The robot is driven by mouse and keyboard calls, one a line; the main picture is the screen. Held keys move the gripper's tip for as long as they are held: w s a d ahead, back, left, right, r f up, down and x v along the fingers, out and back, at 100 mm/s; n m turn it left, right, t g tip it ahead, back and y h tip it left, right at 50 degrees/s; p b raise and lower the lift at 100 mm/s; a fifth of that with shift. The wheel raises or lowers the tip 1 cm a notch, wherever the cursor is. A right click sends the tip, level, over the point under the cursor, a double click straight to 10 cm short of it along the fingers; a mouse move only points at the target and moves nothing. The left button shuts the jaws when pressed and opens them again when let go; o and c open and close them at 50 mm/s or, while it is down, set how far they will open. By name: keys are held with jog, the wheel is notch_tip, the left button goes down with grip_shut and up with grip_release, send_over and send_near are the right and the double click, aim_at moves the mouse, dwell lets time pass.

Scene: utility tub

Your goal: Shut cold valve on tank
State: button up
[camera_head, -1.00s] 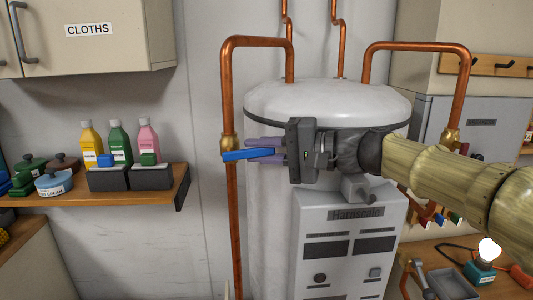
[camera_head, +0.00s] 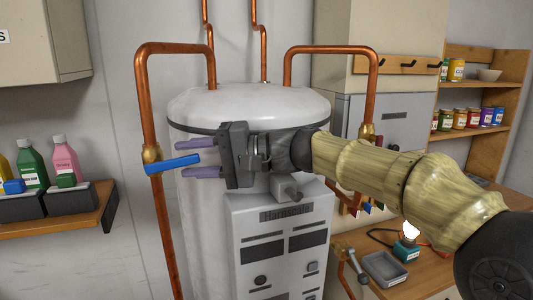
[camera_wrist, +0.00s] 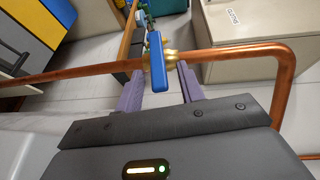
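The white tank (camera_head: 250,103) has copper pipes rising from its top. A brass valve (camera_head: 151,154) with a blue lever (camera_head: 172,163) sits on the left pipe. The lever sticks out sideways towards my gripper (camera_head: 183,159). My gripper is open, with one purple finger above the lever and one below it in the head view. The wrist view shows the blue lever (camera_wrist: 157,65) between the two spread fingers (camera_wrist: 160,90), with a gap on each side. The brass valve (camera_wrist: 170,58) is behind it on the pipe.
A second brass fitting (camera_head: 367,132) is on the right pipe, partly hidden behind my arm. A grey control box (camera_head: 280,240) stands in front of the tank. A shelf with bottles (camera_head: 100,205) is at left, and a wooden bench (camera_head: 420,270) with a tray is at right.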

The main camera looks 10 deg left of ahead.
jog(key=b+v, duration=0.1)
jog(key=v, duration=1.4)
jog(key=shift+d+b, duration=0.3)
jog(key=shift+d, duration=0.05)
